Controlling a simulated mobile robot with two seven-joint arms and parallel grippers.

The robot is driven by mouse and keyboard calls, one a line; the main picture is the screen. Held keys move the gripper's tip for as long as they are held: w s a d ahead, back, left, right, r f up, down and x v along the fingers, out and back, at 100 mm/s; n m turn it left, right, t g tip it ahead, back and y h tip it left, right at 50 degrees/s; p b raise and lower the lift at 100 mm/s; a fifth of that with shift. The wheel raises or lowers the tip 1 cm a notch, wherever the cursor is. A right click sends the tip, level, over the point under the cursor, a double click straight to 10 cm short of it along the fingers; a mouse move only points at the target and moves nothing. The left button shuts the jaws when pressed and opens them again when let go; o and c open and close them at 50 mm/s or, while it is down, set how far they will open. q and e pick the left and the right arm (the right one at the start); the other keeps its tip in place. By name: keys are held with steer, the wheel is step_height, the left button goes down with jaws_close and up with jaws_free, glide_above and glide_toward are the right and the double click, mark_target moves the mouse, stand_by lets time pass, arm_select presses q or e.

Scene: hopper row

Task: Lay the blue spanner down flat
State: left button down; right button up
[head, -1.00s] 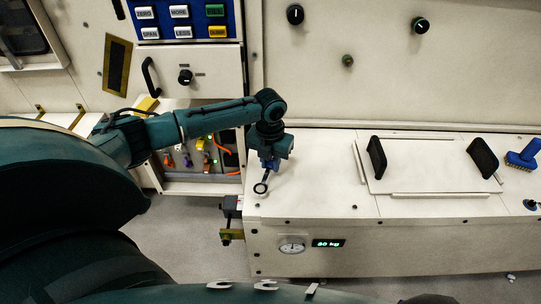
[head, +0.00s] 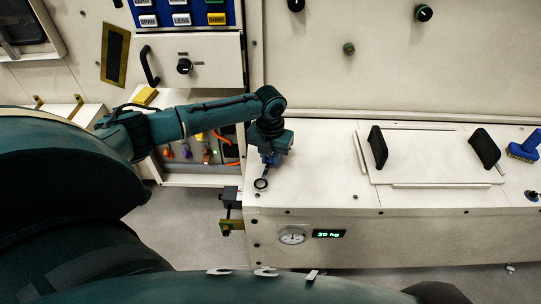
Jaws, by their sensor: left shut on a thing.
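My left gripper (head: 269,156) points down over the left end of the white bench top and is shut on the blue spanner (head: 264,175). The spanner's dark ring end sticks out below the fingers, toward the bench's front edge. The rest of the spanner is hidden by the gripper. I cannot tell whether the ring touches the bench top (head: 318,190). My right gripper is not in view.
A raised panel (head: 430,165) with two black handles (head: 378,147) (head: 484,148) is to the right. A blue brush (head: 524,147) lies at the far right. A gauge (head: 292,236) and a display (head: 329,234) reading 30 kg are on the bench front. The top between gripper and panel is clear.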

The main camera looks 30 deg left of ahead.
arm_select(q)
steer(key=shift+f, duration=0.25)
steer(key=c, duration=1.2)
jaws_free()
steer(key=shift+o, duration=0.2)
step_height(320, 180, up, 13)
steer(key=p, duration=0.2)
steer(key=shift+s+r, duration=0.15)
steer(key=shift+s, duration=0.05)
